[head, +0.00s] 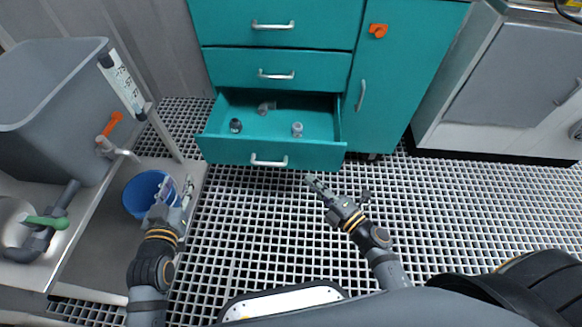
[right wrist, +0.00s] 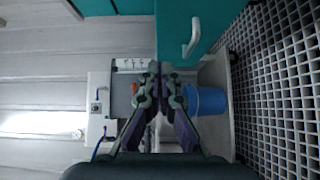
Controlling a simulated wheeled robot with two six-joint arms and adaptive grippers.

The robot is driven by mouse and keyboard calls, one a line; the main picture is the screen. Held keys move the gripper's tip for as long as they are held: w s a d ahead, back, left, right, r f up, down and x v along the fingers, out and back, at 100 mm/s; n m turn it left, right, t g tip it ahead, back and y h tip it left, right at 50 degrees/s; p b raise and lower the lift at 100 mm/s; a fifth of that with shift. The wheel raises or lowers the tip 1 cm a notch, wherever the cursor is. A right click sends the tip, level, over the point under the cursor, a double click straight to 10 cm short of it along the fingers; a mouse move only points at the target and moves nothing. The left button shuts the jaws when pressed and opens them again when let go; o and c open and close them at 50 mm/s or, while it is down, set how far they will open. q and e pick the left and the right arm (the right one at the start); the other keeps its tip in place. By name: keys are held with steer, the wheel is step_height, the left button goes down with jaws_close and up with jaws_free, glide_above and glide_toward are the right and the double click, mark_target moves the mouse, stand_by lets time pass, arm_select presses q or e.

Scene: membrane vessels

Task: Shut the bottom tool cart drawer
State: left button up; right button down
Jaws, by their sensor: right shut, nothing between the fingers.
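The teal tool cart (head: 300,30) stands at the back. Its bottom drawer (head: 225,148) is pulled out, with a pale bar handle (head: 268,161) on its front. Inside lie a dark round fitting (head: 235,126), a grey elbow piece (head: 266,107) and a pale fitting (head: 297,129). My right gripper (head: 310,180) is shut and empty, in front of the drawer near its right end. In the right wrist view a teal front with a handle (right wrist: 193,38) shows beyond the shut fingers (right wrist: 160,72). My left gripper (head: 175,188) is by the blue bucket, its fingers unclear.
The two drawers above are closed, as is the cart's cupboard door (head: 400,85). A blue bucket (head: 140,192) stands left under a sink bench with a grey tank (head: 50,85). A grey cabinet (head: 510,80) stands right. The grating floor (head: 260,240) before the drawer is open.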

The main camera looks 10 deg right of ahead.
glide_toward(283, 143)
steer(key=w+a, duration=0.2)
steer(key=a, duration=0.2)
steer(key=w+b, duration=0.1)
steer(key=w+d+b, duration=0.1)
steer(key=shift+w, duration=0.4)
arm_select(q)
step_height(283, 143, up, 22)
steer(key=s+m+t+h, duration=0.1)
steer(key=s+t, duration=0.1)
steer(key=t, duration=0.8)
steer(key=shift+f, duration=0.25)
arm_select(e)
steer(key=shift+w+r, duration=0.1)
steer(key=shift+w, duration=0.05)
arm_select(q)
steer(key=shift+w, duration=0.1)
arm_select(e)
steer(key=shift+w, duration=0.1)
